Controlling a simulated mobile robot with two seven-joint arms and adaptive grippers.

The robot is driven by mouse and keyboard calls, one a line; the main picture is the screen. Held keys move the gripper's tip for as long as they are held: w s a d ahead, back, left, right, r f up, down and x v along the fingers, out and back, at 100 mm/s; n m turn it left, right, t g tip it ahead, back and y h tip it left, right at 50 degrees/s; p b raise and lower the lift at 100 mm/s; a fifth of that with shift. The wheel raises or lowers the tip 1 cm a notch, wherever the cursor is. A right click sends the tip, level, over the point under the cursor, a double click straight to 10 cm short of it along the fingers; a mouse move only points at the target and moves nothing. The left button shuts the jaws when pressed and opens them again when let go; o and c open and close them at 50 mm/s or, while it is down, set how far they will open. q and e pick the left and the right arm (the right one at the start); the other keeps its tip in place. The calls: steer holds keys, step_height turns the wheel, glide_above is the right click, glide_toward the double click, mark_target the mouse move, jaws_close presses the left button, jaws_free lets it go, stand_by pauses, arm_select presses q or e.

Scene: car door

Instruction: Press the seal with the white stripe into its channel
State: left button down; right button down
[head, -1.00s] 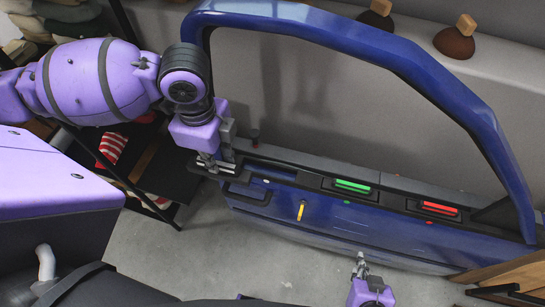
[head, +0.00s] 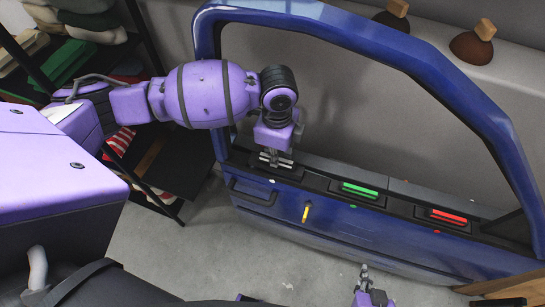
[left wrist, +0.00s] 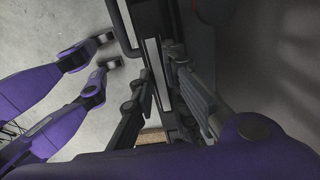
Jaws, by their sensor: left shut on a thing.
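The seal with the white stripe (head: 272,160) is in my left gripper (head: 272,157), at the left part of the blue door's (head: 420,245) dark top ledge. The gripper points down and is shut on it. In the left wrist view the white stripe (left wrist: 158,75) runs between the two fingers (left wrist: 166,98). A white dot (head: 272,181) lies on the door just below the seal. The channel under it is hidden, and I cannot tell whether the seal touches it. My right gripper (head: 364,272) is low in front of the door; its fingers are too small to read.
A seal with a green stripe (head: 360,190) and one with a red stripe (head: 449,216) lie along the ledge to the right. A yellow handle (head: 306,213) is on the door's front. The blue window frame (head: 420,75) arches above. A dark shelf (head: 165,165) stands at the left.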

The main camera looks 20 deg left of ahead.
arm_select(q)
steer(key=shift+a+f, duration=0.1)
steer(key=shift+f, duration=1.2)
arm_select(e)
steer(key=shift+s+f, duration=0.1)
arm_select(q)
steer(key=shift+f, duration=0.1)
steer(key=shift+s+f, duration=0.4)
steer(key=shift+f, duration=0.3)
steer(key=c, duration=1.7)
jaws_free()
steer(key=shift+w+f, duration=0.1)
steer(key=shift+f, duration=0.05)
steer(key=shift+c, duration=0.2)
arm_select(e)
steer(key=shift+s+d+f, duration=0.15)
steer(key=shift+s+f, duration=0.05)
steer(key=shift+s, duration=0.1)
arm_select(q)
steer(key=shift+w+r, duration=0.1)
steer(key=shift+r, duration=0.1)
arm_select(e)
steer(key=shift+w+r, duration=0.1)
steer(key=shift+w, duration=0.1)
arm_select(q)
steer(key=shift+w+r, duration=0.1)
arm_select(e)
steer(key=shift+w+r, duration=0.1)
steer(key=shift+w, duration=0.15)
steer(key=shift+a, duration=0.2)
